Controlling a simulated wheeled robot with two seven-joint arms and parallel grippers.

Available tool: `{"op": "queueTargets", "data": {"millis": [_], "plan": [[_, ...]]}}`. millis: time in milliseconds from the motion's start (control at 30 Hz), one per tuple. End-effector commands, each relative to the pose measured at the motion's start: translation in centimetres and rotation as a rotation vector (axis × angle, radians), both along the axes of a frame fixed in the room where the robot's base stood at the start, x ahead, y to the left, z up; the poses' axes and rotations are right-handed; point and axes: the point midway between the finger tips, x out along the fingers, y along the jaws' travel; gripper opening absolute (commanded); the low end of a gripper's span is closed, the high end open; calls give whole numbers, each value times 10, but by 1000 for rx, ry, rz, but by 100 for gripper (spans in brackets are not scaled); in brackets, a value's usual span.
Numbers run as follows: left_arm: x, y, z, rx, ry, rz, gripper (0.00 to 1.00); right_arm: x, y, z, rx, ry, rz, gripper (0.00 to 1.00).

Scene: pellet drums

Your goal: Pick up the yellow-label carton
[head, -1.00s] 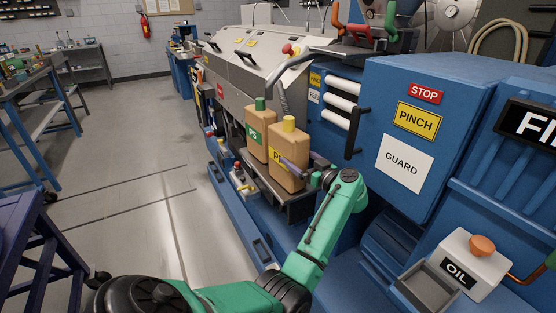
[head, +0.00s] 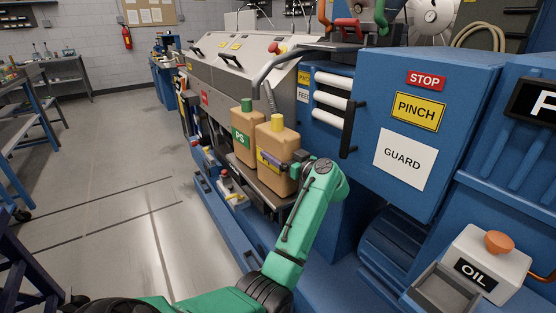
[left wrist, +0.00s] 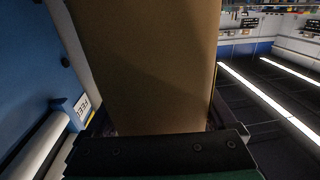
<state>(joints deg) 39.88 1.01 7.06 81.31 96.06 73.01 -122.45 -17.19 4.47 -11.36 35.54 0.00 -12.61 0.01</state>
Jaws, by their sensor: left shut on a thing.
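The yellow-label carton (head: 286,181) is a tan jug-like carton with a yellow cap, upright on a dark shelf (head: 262,196) at the front of the blue machine. My left gripper (head: 272,160) is shut on it from the right side, with a finger across its front covering most of the yellow label. In the left wrist view its plain tan side (left wrist: 145,65) fills the middle, between the jaws. I cannot tell whether its base touches the shelf. My right gripper is not in view.
A similar tan carton with a green cap and green PS label (head: 242,140) stands close on the left. A blue guard box (head: 420,170) and white rollers (head: 332,100) are on the right. A white oil container (head: 485,262) is at lower right.

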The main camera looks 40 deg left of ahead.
Motion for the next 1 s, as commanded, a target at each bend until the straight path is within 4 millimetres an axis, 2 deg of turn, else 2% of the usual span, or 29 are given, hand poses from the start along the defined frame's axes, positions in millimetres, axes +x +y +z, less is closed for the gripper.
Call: {"op": "queueTargets", "data": {"millis": [200,333,733,1000], "plan": [[-1,0,1,1,0,0,0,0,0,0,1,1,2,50],[-4,1,10,0,-3,0,0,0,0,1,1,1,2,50],[-5,1,74,1,-4,-1,0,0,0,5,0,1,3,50],[-55,16,70,2,-2,2,0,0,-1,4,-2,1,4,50]]}}
